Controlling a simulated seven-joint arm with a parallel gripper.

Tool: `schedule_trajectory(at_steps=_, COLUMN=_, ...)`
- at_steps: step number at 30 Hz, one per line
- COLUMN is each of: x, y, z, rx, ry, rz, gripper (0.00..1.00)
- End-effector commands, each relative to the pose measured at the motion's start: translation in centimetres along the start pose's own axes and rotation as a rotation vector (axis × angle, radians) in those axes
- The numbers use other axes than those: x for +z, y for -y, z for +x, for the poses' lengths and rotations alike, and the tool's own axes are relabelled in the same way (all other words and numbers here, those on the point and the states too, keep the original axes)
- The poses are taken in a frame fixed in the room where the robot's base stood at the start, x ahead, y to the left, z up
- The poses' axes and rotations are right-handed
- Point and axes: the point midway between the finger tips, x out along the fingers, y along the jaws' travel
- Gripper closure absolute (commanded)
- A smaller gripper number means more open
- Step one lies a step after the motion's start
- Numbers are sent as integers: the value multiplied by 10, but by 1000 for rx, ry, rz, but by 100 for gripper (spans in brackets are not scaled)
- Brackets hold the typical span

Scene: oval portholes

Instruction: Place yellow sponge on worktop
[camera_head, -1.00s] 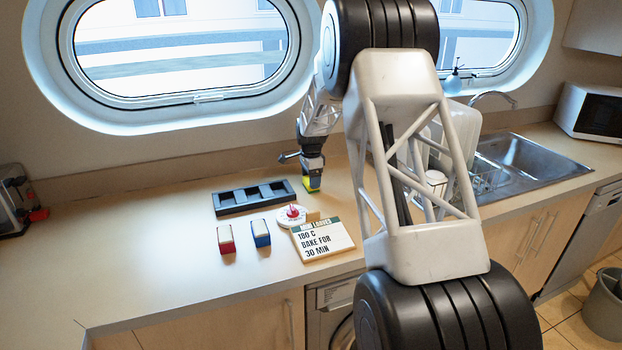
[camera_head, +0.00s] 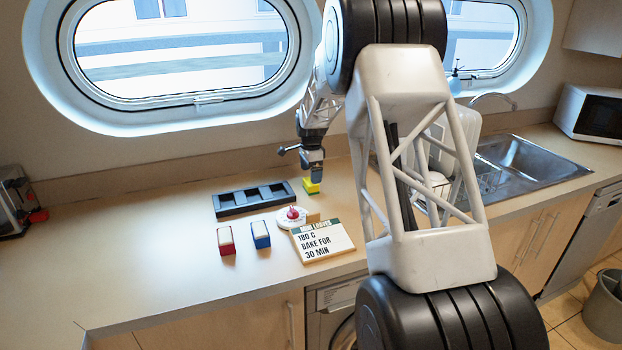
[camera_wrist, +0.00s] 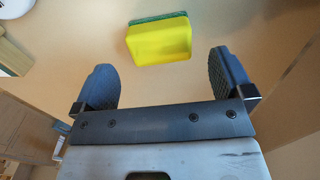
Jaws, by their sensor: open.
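The yellow sponge (camera_head: 311,187), with a green layer on one face, rests on the worktop (camera_head: 140,225) just right of the dark tray. In the wrist view the yellow sponge (camera_wrist: 160,40) lies beyond the fingertips, roughly centred between them and touching neither. My gripper (camera_head: 316,174) is just above the sponge in the head view. In the wrist view my gripper (camera_wrist: 167,75) has its two dark fingers wide apart with nothing between them.
A dark three-slot tray (camera_head: 254,198), a red block (camera_head: 226,241), a blue block (camera_head: 261,234), a round white timer (camera_head: 292,217) and a recipe sign (camera_head: 322,240) stand nearby. The sink (camera_head: 530,165) is at right.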

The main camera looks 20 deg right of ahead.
Motion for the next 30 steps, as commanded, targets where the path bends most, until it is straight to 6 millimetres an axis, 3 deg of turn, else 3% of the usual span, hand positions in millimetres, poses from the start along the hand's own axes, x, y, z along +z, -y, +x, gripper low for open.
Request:
schedule_trajectory(at_steps=9, x=0, y=0, z=-52, rx=-2, ry=0, rz=0, gripper=1)
schedule_trajectory(at_steps=15, x=0, y=0, z=-76, rx=-1, ry=0, rz=0, gripper=1)
schedule_trajectory(at_steps=30, x=0, y=0, z=-88, rx=0, ry=0, rz=0, gripper=1)
